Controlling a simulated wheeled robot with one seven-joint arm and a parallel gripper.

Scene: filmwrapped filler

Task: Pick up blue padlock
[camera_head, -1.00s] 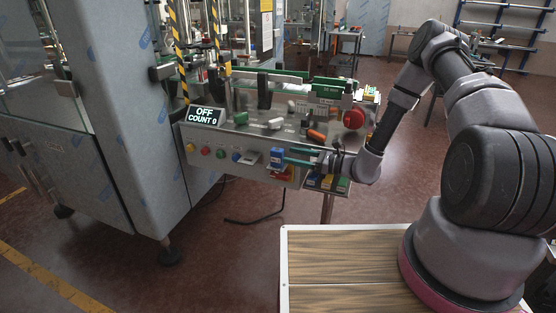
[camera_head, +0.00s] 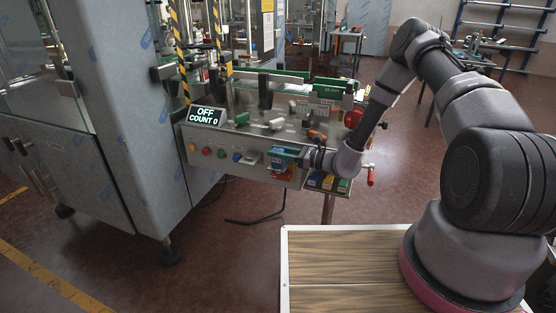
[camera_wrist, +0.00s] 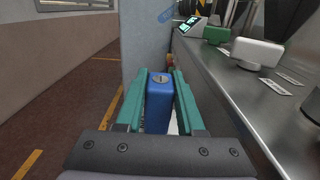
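The blue padlock (camera_wrist: 159,108) stands upright between my teal fingers in the wrist view, its keyhole face upward. My gripper (camera_wrist: 161,78) has one finger on each side of it. The padlock nearly fills the space between the fingertips. A narrow pale gap shows lower down beside the right finger, so firm contact on both sides cannot be told. In the head view my gripper (camera_head: 284,153) is at the front of the control panel, and its fingers largely cover the padlock. The padlock's shackle is hidden.
Floor is open to the left.

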